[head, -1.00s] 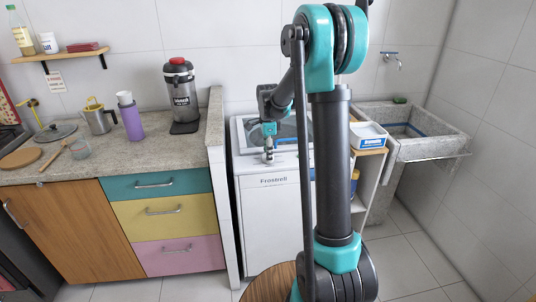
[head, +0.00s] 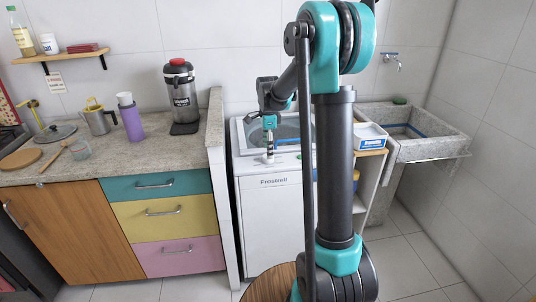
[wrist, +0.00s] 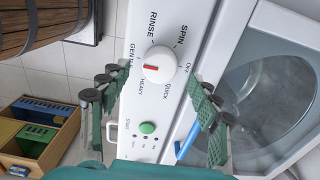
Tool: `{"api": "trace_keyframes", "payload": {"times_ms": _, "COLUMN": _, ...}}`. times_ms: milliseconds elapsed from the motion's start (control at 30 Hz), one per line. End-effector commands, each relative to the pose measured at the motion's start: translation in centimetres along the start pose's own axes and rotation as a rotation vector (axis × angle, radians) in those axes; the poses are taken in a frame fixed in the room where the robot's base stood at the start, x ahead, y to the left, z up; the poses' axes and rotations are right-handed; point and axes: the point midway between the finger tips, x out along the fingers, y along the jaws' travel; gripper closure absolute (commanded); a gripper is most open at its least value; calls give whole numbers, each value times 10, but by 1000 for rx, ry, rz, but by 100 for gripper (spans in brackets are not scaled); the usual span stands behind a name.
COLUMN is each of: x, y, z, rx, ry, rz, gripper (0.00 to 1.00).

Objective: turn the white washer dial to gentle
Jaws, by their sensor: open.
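The white washer dial (wrist: 160,65) sits on the white control panel, with its red mark towards the left of the wrist view. That mark points to the side where the word GENTLE is printed, just above HEAVY. My gripper (wrist: 160,88) is open, one finger on each side of the dial in the picture, and touches nothing that I can see. In the head view my gripper (head: 270,148) points down over the front panel of the washer (head: 275,220). The dial is too small there to read.
A green start button (wrist: 147,127) lies beside the dial on the panel. The washer's round lid window (wrist: 275,70) is to the right in the wrist view. A counter (head: 90,165) stands left of the washer, and a stone sink (head: 430,145) stands to the right.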

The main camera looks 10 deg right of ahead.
Motion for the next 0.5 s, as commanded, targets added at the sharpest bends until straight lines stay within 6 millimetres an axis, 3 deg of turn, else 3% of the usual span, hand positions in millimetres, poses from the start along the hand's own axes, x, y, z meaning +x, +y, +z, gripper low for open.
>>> {"api": "trace_keyframes", "payload": {"times_ms": 300, "x": -64, "y": 0, "z": 0, "rx": 0, "ry": 0, "rz": 0, "gripper": 37}}
{"api": "trace_keyframes", "payload": {"times_ms": 500, "x": -85, "y": 0, "z": 0, "rx": 0, "ry": 0, "rz": 0, "gripper": 37}}
